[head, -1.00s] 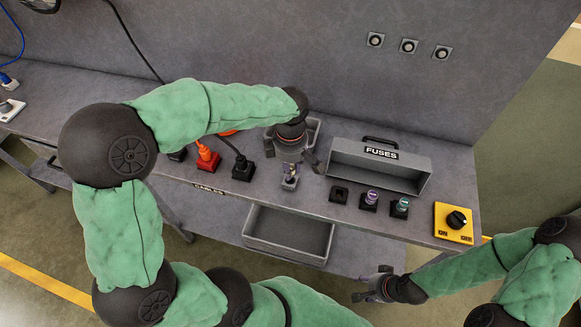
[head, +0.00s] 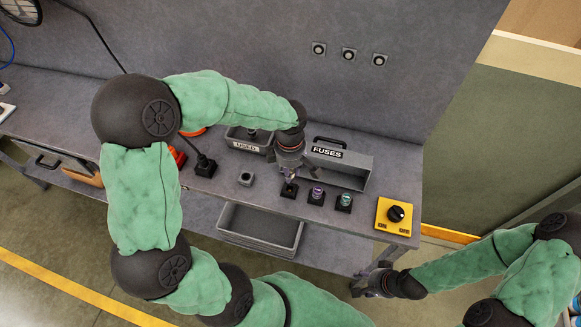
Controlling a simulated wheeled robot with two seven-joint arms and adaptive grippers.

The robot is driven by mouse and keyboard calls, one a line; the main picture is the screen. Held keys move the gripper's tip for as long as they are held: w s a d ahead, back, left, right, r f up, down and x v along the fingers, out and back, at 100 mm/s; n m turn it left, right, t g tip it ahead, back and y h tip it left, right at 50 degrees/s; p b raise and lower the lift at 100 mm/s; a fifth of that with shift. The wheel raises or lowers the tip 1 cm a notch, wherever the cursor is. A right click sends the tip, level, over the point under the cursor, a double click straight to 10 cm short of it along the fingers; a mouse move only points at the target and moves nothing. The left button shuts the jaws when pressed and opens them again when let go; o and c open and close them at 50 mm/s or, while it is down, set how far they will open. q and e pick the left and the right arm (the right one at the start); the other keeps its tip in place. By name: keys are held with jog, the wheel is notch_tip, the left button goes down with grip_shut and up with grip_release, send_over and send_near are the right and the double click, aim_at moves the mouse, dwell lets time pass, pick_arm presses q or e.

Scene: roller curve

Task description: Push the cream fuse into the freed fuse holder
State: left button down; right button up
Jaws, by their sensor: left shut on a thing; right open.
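My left gripper (head: 290,168) points down over the leftmost of three black fuse holders (head: 288,191) on the bench. It is shut on the cream fuse (head: 291,175), which is mostly hidden between the fingers. The fuse is upright at or just above that holder; I cannot tell how far in it sits. The other two holders carry a purple-topped fuse (head: 316,192) and a teal-topped fuse (head: 344,199). My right gripper (head: 369,282) is open and empty, in front of the bench's front edge.
A yellow switch box (head: 394,216) stands at right. An open tray (head: 232,236) is below the bench front.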

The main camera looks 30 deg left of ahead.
pick_arm(q)
jog(key=shift+a+f+b, duration=0.15)
jog(key=shift+f+b, duration=0.2)
jog(key=shift+f, duration=0.25)
jog(key=shift+f+b, duration=0.9)
jog(key=shift+f, duration=0.75)
jog(key=shift+f+b, duration=0.7)
jog(key=shift+b, duration=0.1)
jog(key=shift+b, duration=0.4)
jog(key=shift+f+b, duration=0.8)
jog(key=c, duration=0.9)
grip_release()
jog(key=shift+c, duration=0.2)
jog(key=shift+r, duration=0.15)
